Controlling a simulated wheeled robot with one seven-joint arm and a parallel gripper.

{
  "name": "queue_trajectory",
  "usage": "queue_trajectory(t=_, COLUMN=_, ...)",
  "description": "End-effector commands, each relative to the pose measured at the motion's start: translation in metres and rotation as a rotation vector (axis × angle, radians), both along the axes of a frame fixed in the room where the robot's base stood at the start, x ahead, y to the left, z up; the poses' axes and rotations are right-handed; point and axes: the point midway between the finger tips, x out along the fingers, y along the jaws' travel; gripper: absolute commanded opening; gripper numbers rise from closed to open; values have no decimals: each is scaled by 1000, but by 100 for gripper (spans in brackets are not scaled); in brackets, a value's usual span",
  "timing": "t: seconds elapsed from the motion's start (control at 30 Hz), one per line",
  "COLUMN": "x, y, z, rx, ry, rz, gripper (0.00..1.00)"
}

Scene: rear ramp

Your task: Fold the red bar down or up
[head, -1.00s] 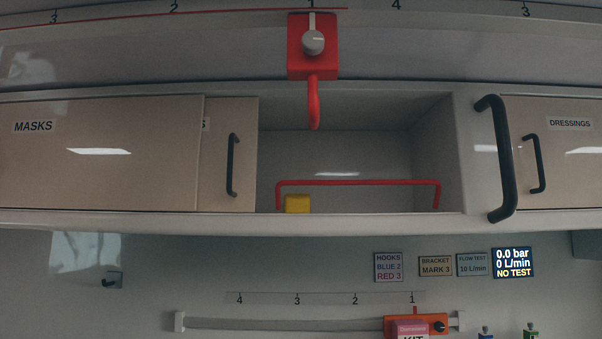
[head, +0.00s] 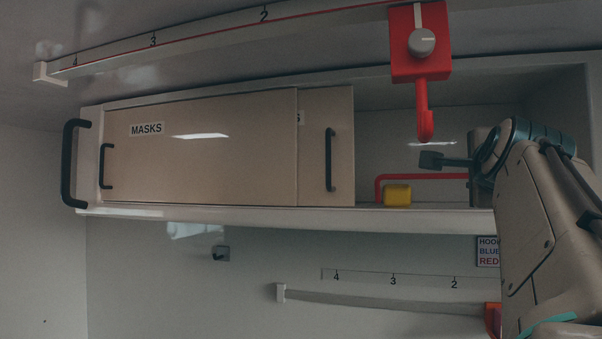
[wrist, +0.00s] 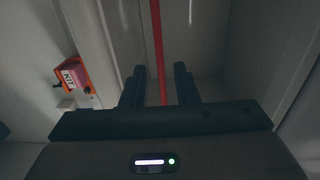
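The red bar (head: 425,177) stands up across the front of the open shelf compartment, its top rail level. Its right part is hidden behind my arm in the head view. In the wrist view the red bar (wrist: 157,45) runs lengthwise between the two dark fingers of my gripper (wrist: 159,70). The fingers are apart, with a gap on both sides of the bar. In the head view my gripper (head: 445,160) is at the shelf opening, one finger pointing left just above the bar. I cannot tell whether it touches the bar.
A yellow block (head: 397,195) sits on the shelf by the bar's left end. A red hook holder (head: 421,45) hangs from the overhead rail, close above my gripper. The MASKS sliding door (head: 200,155) closes the left of the cabinet. An orange KIT box (wrist: 76,76) shows in the wrist view.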

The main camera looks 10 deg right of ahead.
Motion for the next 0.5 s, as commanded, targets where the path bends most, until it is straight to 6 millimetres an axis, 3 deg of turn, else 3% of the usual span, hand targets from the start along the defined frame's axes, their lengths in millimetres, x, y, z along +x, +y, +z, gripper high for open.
queue_trajectory(t=0.3, x=53, y=-32, z=1, rx=1, ry=3, rz=2, gripper=27)
queue_trajectory(t=0.5, x=69, y=-42, z=-1, rx=-1, ry=2, rz=1, gripper=27)
